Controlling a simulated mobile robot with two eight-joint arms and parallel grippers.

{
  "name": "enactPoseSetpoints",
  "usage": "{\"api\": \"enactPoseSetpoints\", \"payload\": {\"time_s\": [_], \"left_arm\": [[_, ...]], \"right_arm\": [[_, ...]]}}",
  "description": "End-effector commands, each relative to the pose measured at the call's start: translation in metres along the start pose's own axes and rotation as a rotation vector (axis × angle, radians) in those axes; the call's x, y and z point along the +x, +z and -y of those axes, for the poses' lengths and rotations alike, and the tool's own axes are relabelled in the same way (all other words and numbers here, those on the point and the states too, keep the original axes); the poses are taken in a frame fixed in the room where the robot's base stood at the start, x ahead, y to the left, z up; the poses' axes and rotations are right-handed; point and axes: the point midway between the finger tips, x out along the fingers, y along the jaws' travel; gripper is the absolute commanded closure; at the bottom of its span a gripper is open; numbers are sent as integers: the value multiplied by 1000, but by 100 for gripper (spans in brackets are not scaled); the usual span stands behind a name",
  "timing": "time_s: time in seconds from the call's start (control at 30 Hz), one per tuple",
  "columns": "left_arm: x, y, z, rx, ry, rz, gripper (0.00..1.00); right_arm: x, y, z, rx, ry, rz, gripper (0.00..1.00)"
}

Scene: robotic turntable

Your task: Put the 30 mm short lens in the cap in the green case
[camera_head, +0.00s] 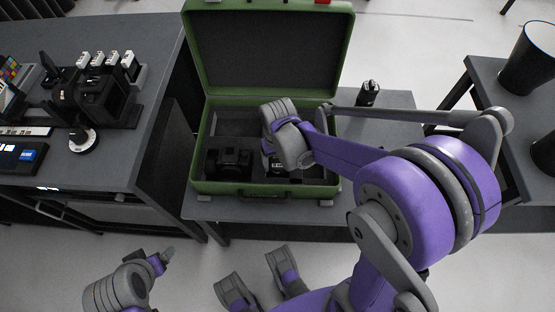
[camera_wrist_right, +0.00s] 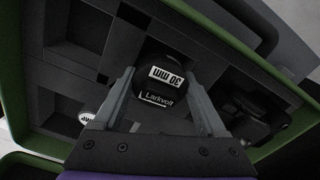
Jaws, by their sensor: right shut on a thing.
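The open green case (camera_head: 196,150) stands on a grey table with its lid up. My right gripper (camera_head: 278,158) points down into its right half, its fingertips mostly hidden by my wrist. In the right wrist view, my right gripper (camera_wrist_right: 161,82) is shut on a black lens (camera_wrist_right: 158,98) marked "30 mm" and "Larkvolt", one finger on each side. I cannot tell whether the lens touches the case floor. I cannot make out a cap under it. My left gripper (camera_head: 163,260) is at lower left, away from the case; its fingers are unclear.
A black camera (camera_head: 228,163) sits in the case's left front compartment. Empty compartments (camera_wrist_right: 84,27) show in the right wrist view, with a white-topped round thing (camera_wrist_right: 86,117). A small black item (camera_head: 369,93) stands right of the case. A cluttered dark bench (camera_head: 110,170) is at left.

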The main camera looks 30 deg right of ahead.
Motion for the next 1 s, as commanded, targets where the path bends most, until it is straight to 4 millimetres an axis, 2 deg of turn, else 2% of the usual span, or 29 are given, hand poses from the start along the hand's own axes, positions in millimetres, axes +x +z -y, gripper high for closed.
{"api": "enactPoseSetpoints", "payload": {"time_s": [0.1, 0.53, 1.0], "left_arm": [[3, 1, 0, 0, 0, 1, 20], [-6, -3, 0, 0, 0, -2, 20], [-6, -3, 0, 0, 0, -2, 20]], "right_arm": [[4, 0, 0, 0, 0, 0, 100], [-8, 0, 0, 0, 0, -1, 100], [-8, 0, 0, 0, 0, 0, 100]]}}
